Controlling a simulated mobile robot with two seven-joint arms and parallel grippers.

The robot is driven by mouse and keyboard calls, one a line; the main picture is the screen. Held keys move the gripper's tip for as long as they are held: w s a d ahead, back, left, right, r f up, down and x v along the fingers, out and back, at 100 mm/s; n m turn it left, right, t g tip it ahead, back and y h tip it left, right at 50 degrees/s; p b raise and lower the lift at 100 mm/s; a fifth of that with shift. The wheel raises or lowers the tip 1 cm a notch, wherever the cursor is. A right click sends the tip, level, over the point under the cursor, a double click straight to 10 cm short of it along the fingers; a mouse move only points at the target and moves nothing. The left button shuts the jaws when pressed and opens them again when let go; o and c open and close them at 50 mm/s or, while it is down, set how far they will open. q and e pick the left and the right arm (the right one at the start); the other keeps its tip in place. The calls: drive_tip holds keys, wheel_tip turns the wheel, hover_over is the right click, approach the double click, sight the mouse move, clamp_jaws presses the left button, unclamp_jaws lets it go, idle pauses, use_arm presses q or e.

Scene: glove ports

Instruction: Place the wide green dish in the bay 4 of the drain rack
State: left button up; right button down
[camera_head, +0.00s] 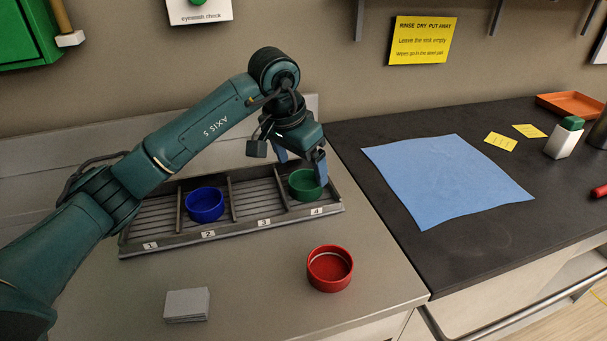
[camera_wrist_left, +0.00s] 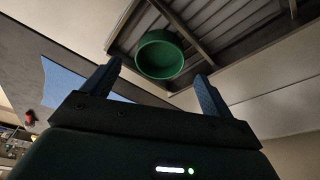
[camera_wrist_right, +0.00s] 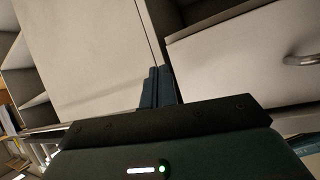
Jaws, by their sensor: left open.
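The green dish (camera_head: 305,186) sits in bay 4, the right-hand bay of the drain rack (camera_head: 180,242). It looks upright, and it also shows in the left wrist view (camera_wrist_left: 160,58). My left gripper (camera_head: 300,168) is open just above the dish, its fingers spread and pointing down. The left wrist view shows the dish between and beyond the fingertips, with no visible grip on it. The fingers hide part of its rim in the head view. My right gripper (camera_wrist_right: 161,72) shows only in its own wrist view, fingers together with nothing visible between them.
A blue dish (camera_head: 205,204) sits in bay 2; bays 1 and 3 look empty. A red dish (camera_head: 330,268) and a grey block (camera_head: 187,305) stand on the counter in front. A blue cloth (camera_head: 445,180) lies on the dark worktop at right.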

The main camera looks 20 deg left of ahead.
use_arm(q)
drive_tip(key=v, duration=0.7)
drive_tip(key=shift+r, duration=0.35)
drive_tip(key=shift+s+a, duration=0.1)
